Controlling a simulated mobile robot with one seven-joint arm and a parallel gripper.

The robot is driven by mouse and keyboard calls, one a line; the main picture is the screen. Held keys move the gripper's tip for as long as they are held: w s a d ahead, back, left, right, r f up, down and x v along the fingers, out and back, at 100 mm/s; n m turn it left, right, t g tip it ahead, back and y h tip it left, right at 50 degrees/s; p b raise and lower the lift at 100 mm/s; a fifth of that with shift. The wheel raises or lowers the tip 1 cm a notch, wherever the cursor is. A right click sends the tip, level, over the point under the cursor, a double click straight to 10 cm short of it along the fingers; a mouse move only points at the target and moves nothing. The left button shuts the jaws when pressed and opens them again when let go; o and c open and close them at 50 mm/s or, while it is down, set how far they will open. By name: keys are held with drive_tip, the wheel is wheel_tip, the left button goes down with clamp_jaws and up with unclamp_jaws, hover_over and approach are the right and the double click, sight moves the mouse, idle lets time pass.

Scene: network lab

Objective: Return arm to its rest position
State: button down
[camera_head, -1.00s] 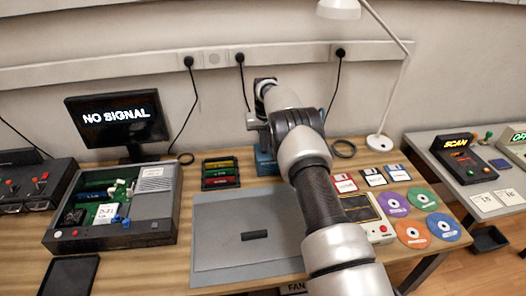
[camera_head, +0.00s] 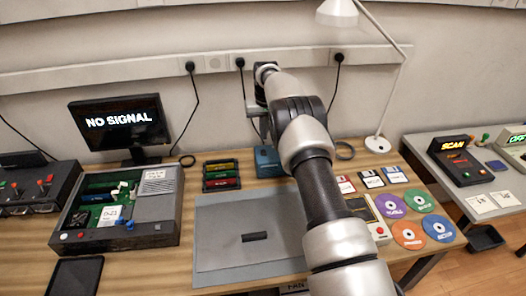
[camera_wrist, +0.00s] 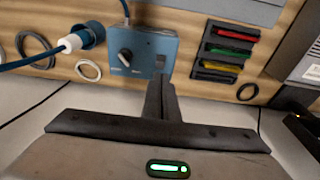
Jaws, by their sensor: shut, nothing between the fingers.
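My arm reaches up from the bottom of the head view over the right part of the bench, with its wrist near the wall. My gripper (camera_wrist: 160,90) shows in the wrist view with its fingers together and nothing between them. It hangs above the back of the bench, in front of a blue box with a black knob (camera_wrist: 142,50). In the head view the gripper (camera_head: 264,128) is small and partly hidden behind the wrist.
A grey mat (camera_head: 215,235) lies mid-bench. An opened console (camera_head: 150,215) and a "NO SIGNAL" monitor (camera_head: 118,120) stand left. A rack of coloured cartridges (camera_head: 221,174) is behind the mat. Discs (camera_head: 408,234), floppies and a lamp (camera_head: 378,144) are to the right of the arm.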

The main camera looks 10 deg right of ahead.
idle(0.3)
drive_tip(key=s+r, duration=0.4)
drive_tip(key=r, duration=1.1)
drive_tip(key=s+r+t, duration=0.2)
drive_tip(key=s+r, duration=1.2)
drive_tip(key=s+r+t, duration=0.1)
drive_tip(key=s+r, duration=0.1)
drive_tip(key=s, duration=0.7)
drive_tip(key=s+r, duration=0.2)
drive_tip(key=s, duration=0.6)
drive_tip(key=s+f, duration=0.3)
drive_tip(key=s, duration=0.4)
drive_tip(key=s+f+p, duration=0.1)
drive_tip(key=s+f, duration=0.1)
drive_tip(key=s, duration=0.4)
drive_tip(key=shift+s+f+t, duration=0.4)
